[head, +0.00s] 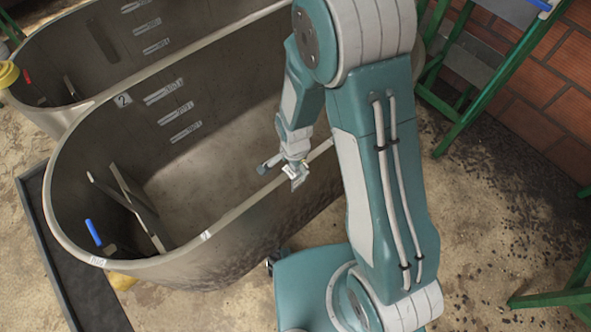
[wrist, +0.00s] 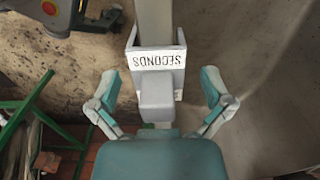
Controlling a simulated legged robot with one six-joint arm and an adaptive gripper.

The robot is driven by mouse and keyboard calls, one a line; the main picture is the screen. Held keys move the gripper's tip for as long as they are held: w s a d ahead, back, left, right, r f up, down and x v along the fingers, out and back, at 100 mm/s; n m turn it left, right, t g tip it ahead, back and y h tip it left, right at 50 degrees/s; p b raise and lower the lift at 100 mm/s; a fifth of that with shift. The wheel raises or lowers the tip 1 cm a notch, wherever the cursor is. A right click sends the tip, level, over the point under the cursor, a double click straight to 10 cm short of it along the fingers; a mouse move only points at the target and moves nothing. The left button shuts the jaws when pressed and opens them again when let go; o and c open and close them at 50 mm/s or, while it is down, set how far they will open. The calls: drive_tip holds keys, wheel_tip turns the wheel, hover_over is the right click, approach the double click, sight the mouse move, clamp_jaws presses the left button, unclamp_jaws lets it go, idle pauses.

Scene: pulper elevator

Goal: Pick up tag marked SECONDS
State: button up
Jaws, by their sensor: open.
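The tag marked SECONDS (wrist: 158,60) is a pale grey, clip-like piece with dark lettering, upside down in the wrist view. It sits over the tank's rim (wrist: 157,18). In the head view a small pale piece by my gripper, on the near right rim, looks like this tag (head: 297,173). My gripper (wrist: 160,86) is open, with one teal and grey finger on each side of the tag's lower end. I see no finger touching it. In the head view my gripper (head: 282,163) is small and partly hidden by my arm.
The large grey tank (head: 75,195) marked 2 is open on top. Its rim carries other small pale tags (head: 97,261) (head: 206,235). A blue-handled tool (head: 93,232) stands at its left end. A second tank (head: 45,75) is behind. Green metal frames (head: 500,70) stand right.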

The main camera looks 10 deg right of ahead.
drive_tip(key=shift+d+f, duration=0.1)
drive_tip(key=shift+c, duration=0.3)
drive_tip(key=c, duration=1.1)
drive_tip(key=shift+c, duration=0.2)
